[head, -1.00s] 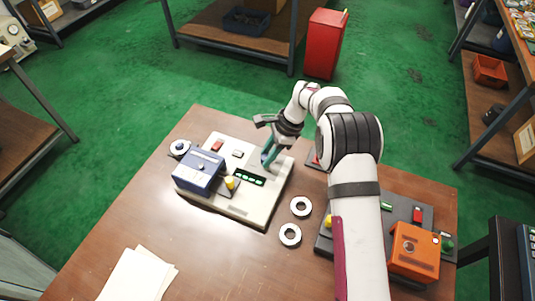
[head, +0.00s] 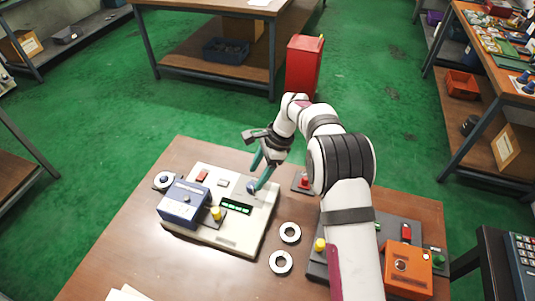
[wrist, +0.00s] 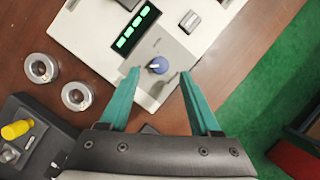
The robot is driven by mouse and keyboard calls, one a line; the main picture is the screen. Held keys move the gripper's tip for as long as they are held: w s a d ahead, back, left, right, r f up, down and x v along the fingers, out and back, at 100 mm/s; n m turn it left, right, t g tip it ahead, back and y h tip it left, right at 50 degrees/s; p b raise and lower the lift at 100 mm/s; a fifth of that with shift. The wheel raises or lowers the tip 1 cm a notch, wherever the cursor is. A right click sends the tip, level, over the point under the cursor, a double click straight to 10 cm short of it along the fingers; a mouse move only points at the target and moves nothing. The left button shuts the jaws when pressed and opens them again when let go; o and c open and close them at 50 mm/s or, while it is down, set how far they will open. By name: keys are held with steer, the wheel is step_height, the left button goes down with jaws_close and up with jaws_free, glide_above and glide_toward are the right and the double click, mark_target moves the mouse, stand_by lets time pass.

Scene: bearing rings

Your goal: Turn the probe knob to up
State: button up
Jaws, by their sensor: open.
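In the head view the knob (head: 252,188) is near the board's far right corner, partly behind a finger. My gripper (wrist: 159,74) has two teal fingers, open, with nothing held. In the head view my gripper (head: 257,177) hangs above that corner, seemingly apart from the knob.
The board carries a green-lit display (head: 236,206), a blue box (head: 184,205) and a grey switch (wrist: 190,21). Two metal rings (head: 289,233) (head: 281,262) lie to its right. A dark board with an orange box (head: 408,270) stands farther right.

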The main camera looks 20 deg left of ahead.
steer(key=v, duration=1.1)
steer(key=shift+r, duration=0.3)
steer(key=s+d+r+n+t+h, duration=0.1)
steer(key=s+d+r, duration=0.4)
steer(key=s+d, duration=0.2)
steer(key=s+d+r+n, duration=0.2)
steer(key=s+d+r, duration=0.2)
steer(key=s+d, duration=0.3)
steer(key=s+d+f+n, duration=0.1)
steer(key=s+d+f, duration=0.1)
steer(key=s, duration=0.7)
steer(key=s+d+f+n+t+h, duration=0.1)
steer(key=s+d+f, duration=0.2)
steer(key=s, duration=0.6)
steer(key=shift+s+d+f, duration=0.2)
steer(key=shift+s+d, duration=0.05)
steer(key=shift+d, duration=0.95)
